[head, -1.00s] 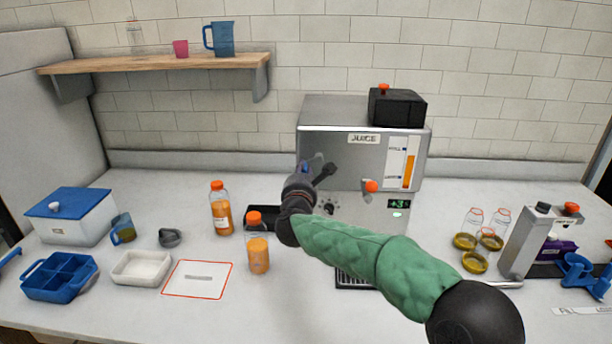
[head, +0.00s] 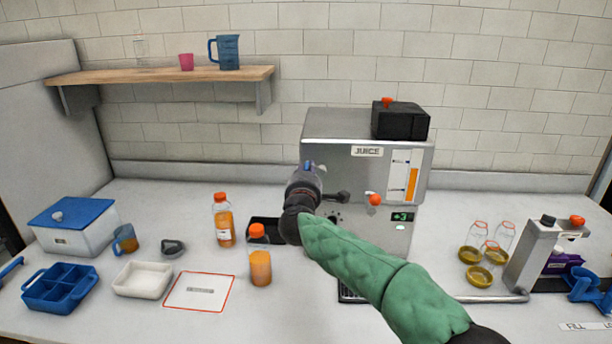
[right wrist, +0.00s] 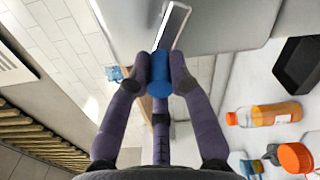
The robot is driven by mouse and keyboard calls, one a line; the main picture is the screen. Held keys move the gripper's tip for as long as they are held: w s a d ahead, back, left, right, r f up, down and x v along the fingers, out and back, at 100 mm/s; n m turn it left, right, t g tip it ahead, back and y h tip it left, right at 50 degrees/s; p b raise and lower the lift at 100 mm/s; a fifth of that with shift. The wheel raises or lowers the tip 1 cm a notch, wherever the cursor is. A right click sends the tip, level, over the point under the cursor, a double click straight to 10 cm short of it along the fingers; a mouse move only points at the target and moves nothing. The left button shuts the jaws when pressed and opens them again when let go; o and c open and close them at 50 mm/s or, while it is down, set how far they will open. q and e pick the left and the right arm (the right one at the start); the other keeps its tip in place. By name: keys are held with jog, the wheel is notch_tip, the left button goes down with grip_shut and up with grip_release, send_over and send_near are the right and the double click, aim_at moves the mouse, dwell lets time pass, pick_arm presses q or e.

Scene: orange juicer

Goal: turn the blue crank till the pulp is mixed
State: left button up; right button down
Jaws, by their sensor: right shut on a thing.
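My right gripper (head: 309,172) is at the left side of the steel juice machine (head: 352,128). In the right wrist view its fingers (right wrist: 160,68) close around the blue crank handle (right wrist: 159,82). The crank's arm is mostly hidden behind my gripper. A metal strip (right wrist: 172,25) shows beyond the handle in the right wrist view. The machine's front has an orange level gauge (head: 411,185) and a small lit display (head: 402,216). My left gripper is not in view.
A red-edged mat (head: 199,306) and a white tray (head: 142,279) lie further left. Glass jars (head: 478,236) stand at the right.

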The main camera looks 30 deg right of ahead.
jog(key=shift+s+d+r+m, duration=0.2)
jog(key=shift+r+m, duration=0.15)
jog(key=shift+m, duration=0.45)
jog(key=shift+s+d+r+m, duration=0.15)
jog(key=shift+r+m, duration=0.2)
jog(key=shift+m, duration=0.45)
jog(key=shift+d+r+m, duration=0.1)
jog(key=shift+r+m, duration=0.05)
jog(key=shift+m, duration=0.25)
jog(key=shift+d+r, duration=0.15)
jog(key=c, duration=1.1)
grip_release()
jog(key=shift+f, duration=0.2)
notch_tip(320, 180, up, 10)
jog(key=shift+r, duration=0.1)
